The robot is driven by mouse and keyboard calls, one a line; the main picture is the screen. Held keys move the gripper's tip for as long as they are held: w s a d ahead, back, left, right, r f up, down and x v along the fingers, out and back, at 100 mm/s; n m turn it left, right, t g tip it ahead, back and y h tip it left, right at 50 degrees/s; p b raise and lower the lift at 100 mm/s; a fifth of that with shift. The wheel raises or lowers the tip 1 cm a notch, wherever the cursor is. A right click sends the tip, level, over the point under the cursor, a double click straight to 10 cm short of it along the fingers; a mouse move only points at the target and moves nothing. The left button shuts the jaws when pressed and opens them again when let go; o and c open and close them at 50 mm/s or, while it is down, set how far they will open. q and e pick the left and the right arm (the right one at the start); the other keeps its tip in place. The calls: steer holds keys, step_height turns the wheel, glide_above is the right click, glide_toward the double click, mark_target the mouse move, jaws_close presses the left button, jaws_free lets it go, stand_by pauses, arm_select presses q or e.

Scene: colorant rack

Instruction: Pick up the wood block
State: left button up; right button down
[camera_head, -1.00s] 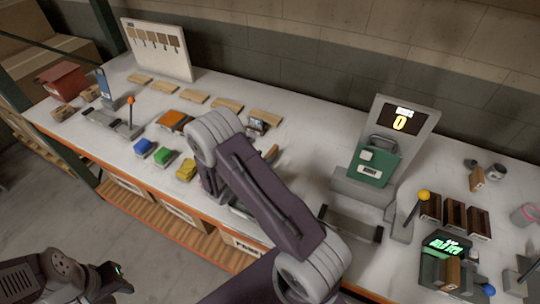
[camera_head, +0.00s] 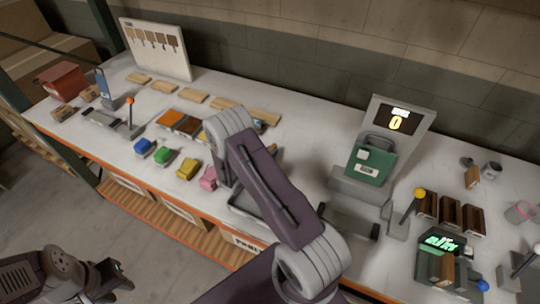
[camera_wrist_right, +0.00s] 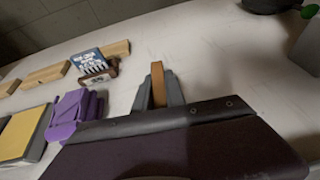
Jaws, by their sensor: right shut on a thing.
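A narrow orange-brown wood block (camera_wrist_right: 157,80) stands upright between the two grey fingers of my right gripper (camera_wrist_right: 159,94) in the right wrist view. The fingers are shut on it. In the head view my right arm hides most of this gripper and the block. My left gripper (camera_head: 116,276) hangs low at the left, in front of the table and away from its objects. Its finger gap is too small to read.
Tan wood planks (camera_head: 193,96) lie along the back of the table (camera_head: 310,135). Blue, green, yellow and pink pieces (camera_head: 187,170) sit near its front edge. A green can (camera_head: 370,165) stands on a machine at right, near dark wood blocks (camera_head: 450,213).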

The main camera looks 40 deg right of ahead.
mark_target(271, 150)
step_height(271, 150, up, 4)
steer(key=shift+s+d+r+b, duration=0.15)
steer(key=shift+b, duration=0.3)
steer(key=s+d+r+b, duration=0.1)
steer(key=s+d+r, duration=0.4)
steer(key=s, duration=0.5)
steer(key=shift+r+b, duration=0.35)
steer(key=shift+r, duration=0.5)
